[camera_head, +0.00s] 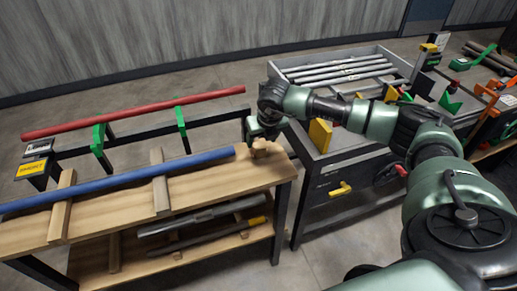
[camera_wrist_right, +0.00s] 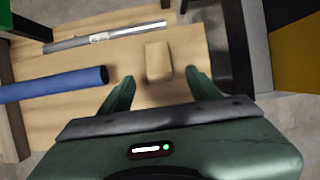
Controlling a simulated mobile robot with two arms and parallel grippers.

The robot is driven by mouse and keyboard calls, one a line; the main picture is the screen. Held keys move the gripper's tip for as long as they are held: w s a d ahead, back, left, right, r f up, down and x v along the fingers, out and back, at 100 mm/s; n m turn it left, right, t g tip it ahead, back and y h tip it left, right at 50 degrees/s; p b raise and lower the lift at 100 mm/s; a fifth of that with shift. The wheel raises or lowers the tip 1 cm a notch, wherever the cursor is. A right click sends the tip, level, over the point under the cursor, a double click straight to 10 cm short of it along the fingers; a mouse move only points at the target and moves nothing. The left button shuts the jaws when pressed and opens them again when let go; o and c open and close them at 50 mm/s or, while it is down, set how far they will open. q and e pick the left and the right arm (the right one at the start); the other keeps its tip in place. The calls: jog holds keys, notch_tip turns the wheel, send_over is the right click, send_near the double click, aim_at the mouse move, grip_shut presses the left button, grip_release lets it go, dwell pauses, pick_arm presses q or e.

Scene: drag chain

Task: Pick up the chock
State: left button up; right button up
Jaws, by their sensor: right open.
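The chock (camera_wrist_right: 158,60) is a small light-wood block on the wooden tabletop (camera_wrist_right: 60,110). In the head view it shows at the right end of the workbench (camera_head: 222,187), partly hidden by my right gripper (camera_head: 255,141). In the right wrist view, my right gripper (camera_wrist_right: 160,77) is open, with one green finger on each side of the chock's near end. I see gaps between the fingers and the block; whether the fingertips are level with it is unclear. My left gripper is not in view.
A blue pipe (camera_head: 120,182) lies along the workbench on wooden cross-blocks, its end left of my gripper. A red pipe (camera_head: 135,112) rests on a rack behind. A grey tool cart (camera_head: 330,190) stands right of the bench. Grey pipes (camera_head: 200,215) lie on the lower shelf.

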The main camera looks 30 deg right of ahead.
aim_at(260, 146)
jog(key=x, duration=0.2)
jog(key=p+x, duration=0.1)
jog(key=x, duration=0.2)
jog(key=shift+s+f+p, duration=0.2)
jog(key=shift+f+p, duration=0.2)
jog(key=shift+w+f, duration=0.15)
jog(key=shift+f, duration=0.2)
grip_shut()
jog(key=shift+r, duration=0.15)
notch_tip(260, 146, up, 20)
jog(key=b, duration=0.3)
